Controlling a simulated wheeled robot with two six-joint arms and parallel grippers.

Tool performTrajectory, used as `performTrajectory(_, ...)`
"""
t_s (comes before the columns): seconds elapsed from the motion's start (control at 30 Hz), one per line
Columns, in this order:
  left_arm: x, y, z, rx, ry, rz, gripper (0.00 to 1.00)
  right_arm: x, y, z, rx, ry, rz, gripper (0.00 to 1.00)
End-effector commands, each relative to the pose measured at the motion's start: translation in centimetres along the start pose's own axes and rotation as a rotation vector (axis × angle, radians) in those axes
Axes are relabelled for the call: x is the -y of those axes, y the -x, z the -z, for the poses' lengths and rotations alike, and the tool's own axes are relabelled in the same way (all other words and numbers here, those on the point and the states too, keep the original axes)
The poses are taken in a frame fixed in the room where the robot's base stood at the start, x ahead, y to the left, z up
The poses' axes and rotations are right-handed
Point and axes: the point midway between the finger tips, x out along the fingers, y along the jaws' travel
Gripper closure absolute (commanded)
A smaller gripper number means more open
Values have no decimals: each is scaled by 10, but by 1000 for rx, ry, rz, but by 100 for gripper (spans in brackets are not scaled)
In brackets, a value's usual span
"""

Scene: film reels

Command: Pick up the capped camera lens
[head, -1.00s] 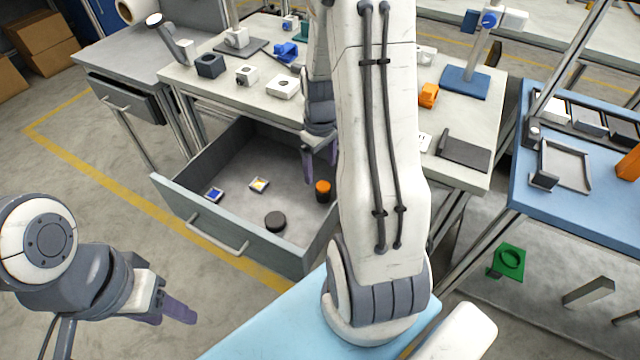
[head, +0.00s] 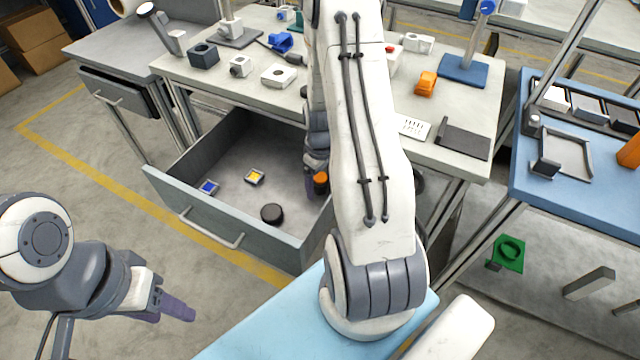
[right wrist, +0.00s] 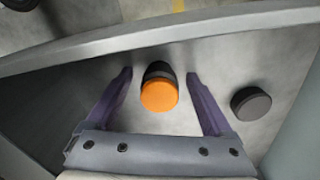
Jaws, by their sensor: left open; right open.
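A black cylinder with an orange cap (head: 320,181), which looks like the capped lens, stands in the open drawer. It also shows in the right wrist view (right wrist: 159,95). My right gripper (head: 314,182) is open down in the drawer at this cylinder. In the right wrist view its fingers (right wrist: 158,76) are on either side of the cylinder, with a gap on both sides. My arm covers part of the drawer's right side in the head view. My left gripper (head: 172,310) is open, empty, and outside the drawer at the lower left.
The drawer (head: 200,222) also holds a low black round thing (head: 271,213), a blue-centred square piece (head: 208,187) and a yellow-centred one (head: 254,176). The drawer walls stand close around the right gripper. The workbench (head: 220,87) above carries several small parts.

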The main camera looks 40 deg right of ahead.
Motion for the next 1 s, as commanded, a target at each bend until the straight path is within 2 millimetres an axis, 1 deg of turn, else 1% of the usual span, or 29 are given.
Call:
performTrajectory(0.17, 0, 0, 0, 0, 0, 0, 50, 0, 0, 0, -1, 0, -1, 14)
performTrajectory(0.2, 0, 0, 0, 0, 0, 0, 50, 0, 0, 0, -1, 0, -1, 18)
performTrajectory(0.27, 0, 0, 0, 0, 0, 0, 50, 0, 0, 0, -1, 0, -1, 41)
performTrajectory(0.3, 0, 0, 0, 0, 0, 0, 50, 0, 0, 0, -1, 0, -1, 56)
performTrajectory(0.37, 0, 0, 0, 0, 0, 0, 50, 0, 0, 0, -1, 0, -1, 79)
performTrajectory(0.4, 0, 0, 0, 0, 0, 0, 50, 0, 0, 0, -1, 0, -1, 95)
performTrajectory(0.43, 0, 0, 0, 0, 0, 0, 50, 0, 0, 0, -1, 0, -1, 100)
performTrajectory(0.63, 0, 0, 0, 0, 0, 0, 50, 0, 1, 0, -1, 0, -1, 100)
performTrajectory(0.73, 0, 2, 0, 0, 0, 0, 50, -1, 6, 0, -2, 0, -2, 100)
performTrajectory(0.87, 0, 7, 0, 0, 0, 0, 50, -1, 28, 1, -5, 0, -4, 100)
performTrajectory(1.0, -1, 14, 1, 0, 0, 0, 50, -1, 58, 1, -6, 0, -4, 100)
